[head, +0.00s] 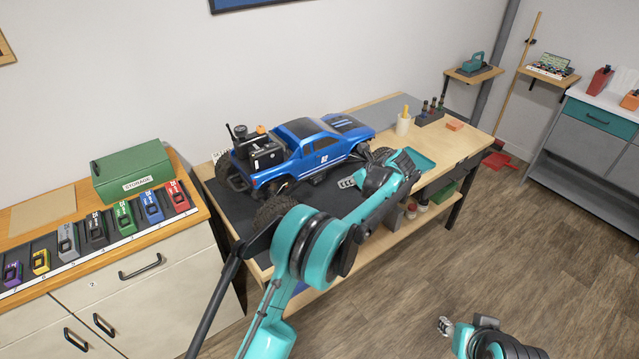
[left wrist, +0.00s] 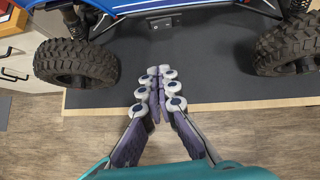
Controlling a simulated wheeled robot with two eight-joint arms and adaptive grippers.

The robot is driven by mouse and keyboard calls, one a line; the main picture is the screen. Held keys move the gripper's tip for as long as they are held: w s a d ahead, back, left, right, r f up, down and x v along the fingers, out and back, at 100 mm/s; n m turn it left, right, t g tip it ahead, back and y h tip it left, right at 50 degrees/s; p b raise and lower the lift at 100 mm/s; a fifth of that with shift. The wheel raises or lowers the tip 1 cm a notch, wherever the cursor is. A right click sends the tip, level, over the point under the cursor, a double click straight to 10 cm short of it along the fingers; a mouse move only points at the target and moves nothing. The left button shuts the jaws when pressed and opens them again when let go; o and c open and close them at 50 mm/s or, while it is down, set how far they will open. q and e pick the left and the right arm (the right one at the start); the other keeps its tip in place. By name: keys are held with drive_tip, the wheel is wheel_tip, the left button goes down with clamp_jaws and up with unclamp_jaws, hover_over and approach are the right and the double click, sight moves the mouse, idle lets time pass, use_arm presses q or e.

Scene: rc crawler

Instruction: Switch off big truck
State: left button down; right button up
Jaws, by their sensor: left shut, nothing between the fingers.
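The big blue truck (head: 318,158) stands on the dark mat (head: 240,207) of the workbench. In the left wrist view the truck's blue side (left wrist: 195,6) runs along the top, with a wheel at each side. A small dark box, which looks like a switch (left wrist: 164,22), sits low on the chassis between the wheels. Its on or off position is too small to tell. My left gripper (head: 347,183) is shut and empty beside the truck. In the left wrist view its fingertips (left wrist: 158,70) point at the box, apart from it. My right gripper (head: 444,325) is low over the floor; its opening is unclear.
A black box with an antenna (head: 258,150) sits on the truck's rear. A teal tray (head: 415,160), a cup (head: 403,124) and an orange block (head: 454,125) are on the bench's right. The left cabinet holds a green storage box (head: 130,173) and several coloured batteries.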

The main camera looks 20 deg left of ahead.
sight(316, 183)
use_arm(q)
drive_tip(key=w+a+r+b+x, duration=0.1)
drive_tip(key=b+x, duration=0.3)
drive_tip(key=x, duration=0.9)
drive_tip(key=shift+a+r, duration=0.35)
drive_tip(key=shift+r, duration=0.05)
drive_tip(key=shift+w, duration=0.1)
drive_tip(key=shift+a, duration=0.35)
drive_tip(key=shift+d+m, duration=0.1)
drive_tip(key=shift+m, duration=0.2)
drive_tip(key=shift+w, duration=0.15)
